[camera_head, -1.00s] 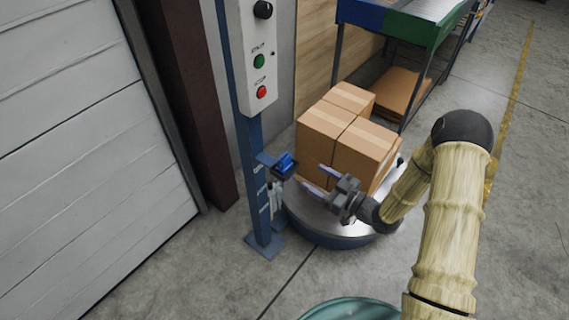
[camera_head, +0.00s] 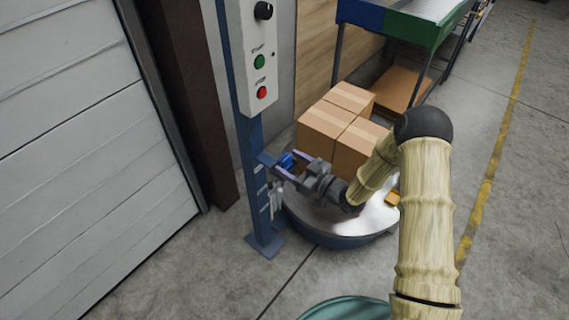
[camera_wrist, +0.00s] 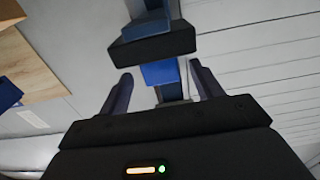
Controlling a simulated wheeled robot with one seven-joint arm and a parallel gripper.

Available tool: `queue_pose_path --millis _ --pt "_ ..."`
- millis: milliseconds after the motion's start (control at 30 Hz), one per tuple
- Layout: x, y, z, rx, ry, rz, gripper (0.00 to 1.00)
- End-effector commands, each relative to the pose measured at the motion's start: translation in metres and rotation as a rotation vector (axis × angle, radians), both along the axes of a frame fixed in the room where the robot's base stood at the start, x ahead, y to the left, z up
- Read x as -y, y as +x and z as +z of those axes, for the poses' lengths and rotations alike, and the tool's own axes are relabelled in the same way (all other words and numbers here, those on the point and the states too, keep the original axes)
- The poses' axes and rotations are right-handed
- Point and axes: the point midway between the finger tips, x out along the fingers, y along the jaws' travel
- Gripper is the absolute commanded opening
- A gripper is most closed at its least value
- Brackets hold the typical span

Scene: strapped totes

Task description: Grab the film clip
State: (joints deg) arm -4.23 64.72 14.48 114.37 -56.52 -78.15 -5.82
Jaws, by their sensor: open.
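The film clip appears to be the small blue piece (camera_head: 287,160) at the dark bracket on the blue post. It also shows in the wrist view as a blue block (camera_wrist: 160,73), partly hidden by a dark bar (camera_wrist: 152,47). My gripper (camera_head: 284,165) is open at the post. In the wrist view its two fingers (camera_wrist: 160,80) stand one on each side of the blue block, with a gap on both sides. I cannot tell whether the fingertips reach fully past it.
Stacked cartons (camera_head: 325,125) stand on a round turntable (camera_head: 335,228) beside my gripper. A white slatted door (camera_head: 80,140) is at left. A roller conveyor (camera_head: 410,20) is behind.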

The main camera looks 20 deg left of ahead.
Motion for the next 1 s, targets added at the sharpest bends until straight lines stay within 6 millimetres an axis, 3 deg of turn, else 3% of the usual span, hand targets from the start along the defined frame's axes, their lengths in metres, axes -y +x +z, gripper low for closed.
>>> queue_pose_path --millis 300,867,1000 --pt "-0.04 0.015 0.0 0.001 0.001 0.002 0.65" --pt "-0.042 0.016 -0.001 0.0 0.001 0.001 0.65" --pt "-0.042 0.016 -0.001 0.0 0.001 0.001 0.4"
